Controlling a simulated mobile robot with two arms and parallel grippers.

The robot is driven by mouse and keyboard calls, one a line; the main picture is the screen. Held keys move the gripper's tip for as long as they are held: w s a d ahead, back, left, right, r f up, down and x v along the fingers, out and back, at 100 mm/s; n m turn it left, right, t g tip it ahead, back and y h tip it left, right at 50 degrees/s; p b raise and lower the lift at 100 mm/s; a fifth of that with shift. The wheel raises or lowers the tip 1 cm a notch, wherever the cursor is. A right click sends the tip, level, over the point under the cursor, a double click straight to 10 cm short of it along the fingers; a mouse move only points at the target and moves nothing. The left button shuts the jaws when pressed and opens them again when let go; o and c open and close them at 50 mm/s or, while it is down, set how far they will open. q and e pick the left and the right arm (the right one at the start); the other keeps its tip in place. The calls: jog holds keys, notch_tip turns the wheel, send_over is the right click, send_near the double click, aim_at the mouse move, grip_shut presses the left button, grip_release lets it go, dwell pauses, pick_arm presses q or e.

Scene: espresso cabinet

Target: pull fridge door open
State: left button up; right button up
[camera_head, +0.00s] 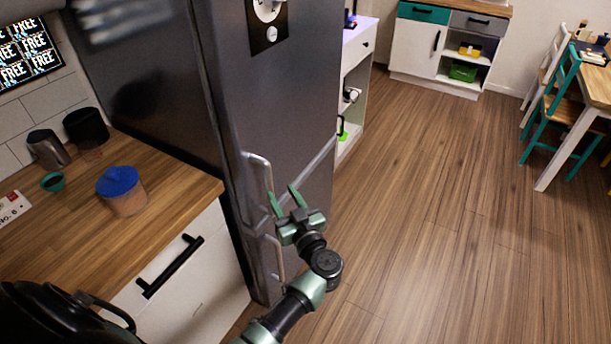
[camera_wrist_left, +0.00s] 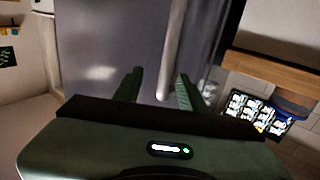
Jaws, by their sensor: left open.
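The tall grey fridge (camera_head: 280,95) stands left of centre in the head view, its upper door looking closed. Its upper door handle (camera_head: 258,172) is a pale vertical bar near the door's left edge. My left gripper (camera_head: 282,193) is open at the lower part of this handle. In the left wrist view the handle (camera_wrist_left: 172,45) runs down the fridge front (camera_wrist_left: 105,45), and its lower end shows between the two green fingers (camera_wrist_left: 159,75). No grip on it shows, and I cannot tell how deep between the fingers it lies. My right gripper is not in view.
A wooden counter (camera_head: 75,215) with a blue-lidded jar (camera_head: 122,192) adjoins the fridge on the left. Its drawer has a black handle (camera_head: 170,266). A white shelf unit (camera_head: 354,80) stands beyond the fridge. The wooden floor (camera_head: 440,200) to the right is clear.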

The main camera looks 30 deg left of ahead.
aim_at(270, 181)
pick_arm(q)
jog(key=a, duration=0.3)
jog(key=w+a, duration=0.1)
jog(key=shift+w+a+r, duration=0.1)
jog(key=shift+a+r, duration=0.1)
jog(key=shift+r, duration=0.05)
jog(key=shift+w+a+f+p, duration=0.15)
jog(key=shift+w+a+p, duration=0.15)
jog(key=shift+w+a, duration=0.7)
jog(key=shift+w, duration=0.25)
jog(key=shift+a, duration=0.3)
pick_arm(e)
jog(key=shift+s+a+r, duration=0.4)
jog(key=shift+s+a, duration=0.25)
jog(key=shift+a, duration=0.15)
pick_arm(q)
jog(key=shift+w, duration=0.1)
grip_shut()
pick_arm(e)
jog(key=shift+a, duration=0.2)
